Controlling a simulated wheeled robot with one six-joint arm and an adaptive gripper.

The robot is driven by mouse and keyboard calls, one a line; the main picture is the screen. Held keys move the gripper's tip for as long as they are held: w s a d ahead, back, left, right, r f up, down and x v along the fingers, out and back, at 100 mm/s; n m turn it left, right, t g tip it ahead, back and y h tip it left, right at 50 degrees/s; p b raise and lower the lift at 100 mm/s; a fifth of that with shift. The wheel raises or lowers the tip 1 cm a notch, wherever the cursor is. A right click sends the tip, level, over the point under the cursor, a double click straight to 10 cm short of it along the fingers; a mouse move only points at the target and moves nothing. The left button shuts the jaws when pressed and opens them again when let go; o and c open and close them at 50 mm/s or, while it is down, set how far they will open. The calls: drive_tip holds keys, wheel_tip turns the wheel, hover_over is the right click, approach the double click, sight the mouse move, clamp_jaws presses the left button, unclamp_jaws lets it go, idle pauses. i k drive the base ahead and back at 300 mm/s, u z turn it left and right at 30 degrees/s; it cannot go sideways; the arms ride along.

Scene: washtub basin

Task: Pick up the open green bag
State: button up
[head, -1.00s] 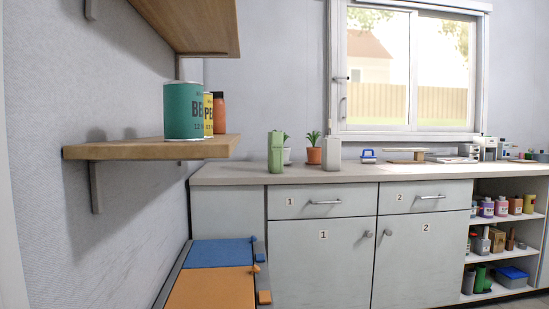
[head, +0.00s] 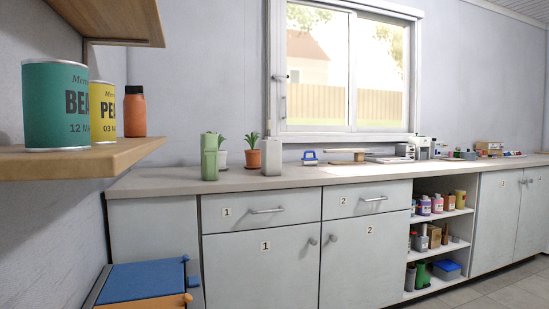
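A tall light-green pack (head: 209,158) stands upright on the left part of the counter (head: 330,173). It is the closest match to the green bag that I see; I cannot tell whether its top is open. Behind it to the right is a small potted plant in a white pot (head: 222,158). A grey-white bottle (head: 271,155) stands further right, partly in front of a plant in an orange pot (head: 252,159). My gripper is not in the head view.
A wooden wall shelf (head: 80,165) holds a green can (head: 55,105), a yellow can (head: 103,112) and an orange bottle (head: 134,112) at the left. Below it are lidded blue (head: 145,283) and orange bins (head: 150,303). Cabinets (head: 255,265) front the counter; open shelves (head: 432,270) hold bottles.

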sight(208, 142)
drive_tip(key=z, duration=0.5)
drive_tip(key=i, duration=1.45)
drive_tip(key=u, duration=0.45)
drive_tip(key=i, duration=1.25)
drive_tip(key=u, duration=0.85)
